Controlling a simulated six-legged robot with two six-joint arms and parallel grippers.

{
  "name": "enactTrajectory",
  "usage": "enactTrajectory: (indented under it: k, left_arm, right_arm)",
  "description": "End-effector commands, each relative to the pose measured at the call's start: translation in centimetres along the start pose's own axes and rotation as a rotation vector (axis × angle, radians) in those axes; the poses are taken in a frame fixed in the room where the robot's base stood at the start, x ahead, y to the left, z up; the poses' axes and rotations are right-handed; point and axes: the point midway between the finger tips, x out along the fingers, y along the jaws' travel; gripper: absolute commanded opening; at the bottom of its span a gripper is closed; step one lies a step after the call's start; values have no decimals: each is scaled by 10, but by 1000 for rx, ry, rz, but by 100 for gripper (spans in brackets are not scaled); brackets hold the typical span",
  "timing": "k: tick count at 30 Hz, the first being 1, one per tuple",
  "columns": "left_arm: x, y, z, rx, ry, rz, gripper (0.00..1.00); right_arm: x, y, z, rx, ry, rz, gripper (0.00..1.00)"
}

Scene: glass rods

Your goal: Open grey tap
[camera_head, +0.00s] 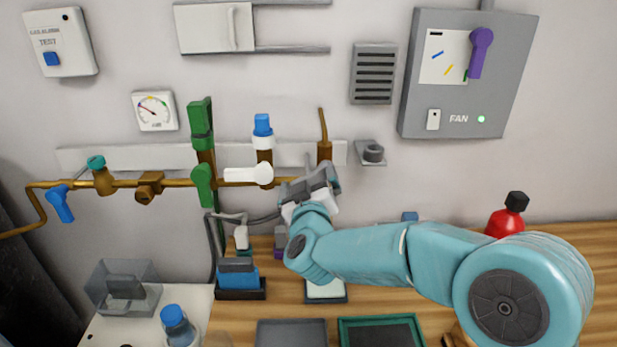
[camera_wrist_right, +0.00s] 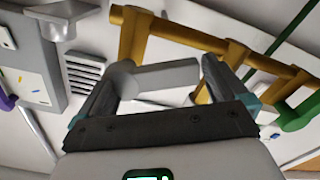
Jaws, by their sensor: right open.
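The grey tap (camera_wrist_right: 155,78) shows in the right wrist view as a pale grey lever handle beside the brass pipe. My right gripper (camera_wrist_right: 165,66) is open, with one finger on each side of the handle. I cannot tell whether either finger touches it. In the head view my right gripper (camera_head: 311,180) is at the right end of the brass pipe (camera_head: 225,182), below the brass upright (camera_head: 324,150), and hides most of the grey tap. My left gripper is not in view.
A white lever (camera_head: 248,175) and green valve handle (camera_head: 203,186) sit left of my right gripper on the same pipe. A small grey bracket (camera_head: 372,153) is on the wall to its right. A red bottle (camera_head: 505,222) and several trays stand on the wooden bench below.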

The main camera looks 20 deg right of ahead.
Motion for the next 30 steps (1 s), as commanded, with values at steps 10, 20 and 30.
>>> enactTrajectory:
  k: [10, 20, 30]
  left_arm:
    - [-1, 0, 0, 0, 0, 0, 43]
    - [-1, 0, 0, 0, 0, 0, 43]
    - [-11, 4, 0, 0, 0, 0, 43]
  right_arm:
    - [9, 0, 1, -1, 0, -1, 100]
    - [8, 0, 1, -2, 0, -1, 35]
    - [8, 1, 3, -102, -1, -2, 35]
